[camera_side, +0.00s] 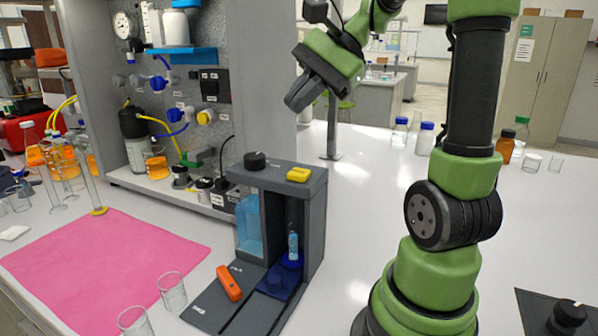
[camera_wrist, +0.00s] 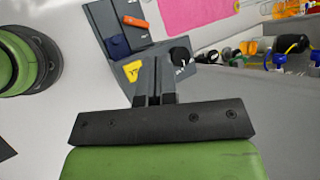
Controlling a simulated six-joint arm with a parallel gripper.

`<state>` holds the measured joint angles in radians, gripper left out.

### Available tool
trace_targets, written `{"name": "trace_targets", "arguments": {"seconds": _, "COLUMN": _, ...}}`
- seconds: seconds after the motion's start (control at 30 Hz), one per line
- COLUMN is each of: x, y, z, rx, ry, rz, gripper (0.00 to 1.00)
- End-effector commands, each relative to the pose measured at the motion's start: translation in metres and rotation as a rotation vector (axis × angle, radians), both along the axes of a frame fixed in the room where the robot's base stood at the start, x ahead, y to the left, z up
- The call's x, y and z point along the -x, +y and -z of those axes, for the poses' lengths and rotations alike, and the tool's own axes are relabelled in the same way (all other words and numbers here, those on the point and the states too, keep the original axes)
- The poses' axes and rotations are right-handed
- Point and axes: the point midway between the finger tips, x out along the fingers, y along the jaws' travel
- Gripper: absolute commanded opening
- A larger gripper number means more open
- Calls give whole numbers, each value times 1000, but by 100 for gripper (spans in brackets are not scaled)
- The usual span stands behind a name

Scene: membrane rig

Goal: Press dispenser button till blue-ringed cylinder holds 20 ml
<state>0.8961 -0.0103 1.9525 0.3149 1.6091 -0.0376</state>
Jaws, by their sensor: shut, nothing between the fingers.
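The grey dispenser (camera_side: 312,215) stands on the white bench, with a yellow piece (camera_side: 299,174) and a black knob (camera_side: 255,161) on top. I cannot tell which part is its button. A clear cylinder with a blue ring at its foot (camera_side: 291,260) stands upright in the dispenser's open bay. Light blue liquid (camera_side: 293,243) shows in it; its level cannot be read. My gripper (camera_side: 303,95) is shut and empty, above the dispenser and apart from it. In the wrist view its fingers (camera_wrist: 153,96) overlap the dispenser top, below the yellow piece (camera_wrist: 132,70) and the black knob (camera_wrist: 180,55).
An orange object (camera_side: 229,283) lies on the dispenser's base. A pink mat (camera_side: 105,258) lies left, with two empty glass beakers (camera_side: 172,291) near its right edge. A yellow-footed cylinder (camera_side: 98,210) stands by its far edge. A grey instrument panel (camera_side: 190,100) rises behind.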

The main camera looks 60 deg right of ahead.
Motion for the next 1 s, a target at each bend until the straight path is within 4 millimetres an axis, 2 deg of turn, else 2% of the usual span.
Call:
{"name": "trace_targets", "arguments": {"seconds": 0.13, "x": -2, "y": -9, "z": -1, "rx": -42, "ry": -4, "rz": 38, "gripper": 0}}
{"name": "trace_targets", "arguments": {"seconds": 0.57, "x": -2, "y": -9, "z": 4, "rx": -43, "ry": -3, "rz": 36, "gripper": 0}}
{"name": "trace_targets", "arguments": {"seconds": 1.0, "x": -1, "y": -8, "z": 61, "rx": -45, "ry": 0, "rz": 37, "gripper": 0}}
